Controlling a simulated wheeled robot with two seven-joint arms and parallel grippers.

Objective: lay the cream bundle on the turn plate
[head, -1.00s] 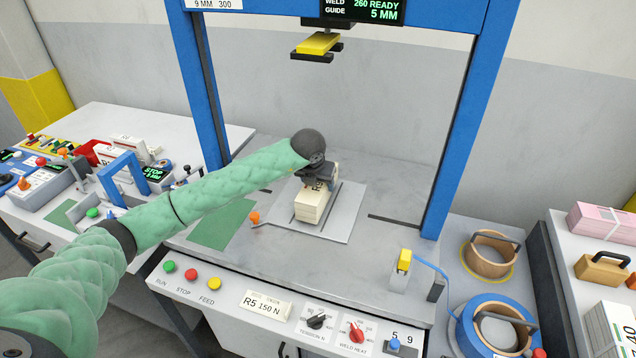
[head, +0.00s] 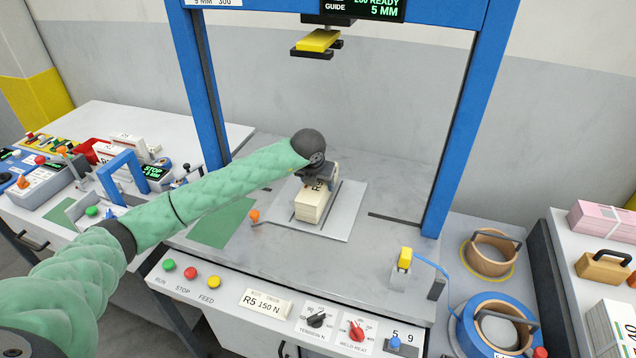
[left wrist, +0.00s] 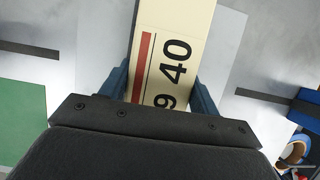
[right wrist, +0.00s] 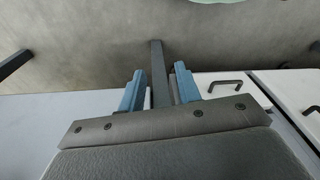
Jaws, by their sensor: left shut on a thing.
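The cream bundle (head: 313,204) lies on the pale square turn plate (head: 347,208) in the middle of the machine table. My left gripper (head: 318,174) is above the bundle's far end and shut on it. In the left wrist view the cream bundle (left wrist: 178,40), with a red bar and the number 40, sits between the two blue fingers, and the turn plate (left wrist: 222,60) shows beneath it. Whether the bundle bears fully on the plate is hard to tell. My right gripper (right wrist: 158,90) shows only in the right wrist view, with its blue fingers apart and nothing between them.
The blue frame (head: 458,130) stands around the table, with a yellow head (head: 318,40) hanging above. An orange-knobbed lever (head: 254,216) is at the plate's left corner. A yellow-topped block (head: 404,260) stands front right. The table right of the plate is mostly clear.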

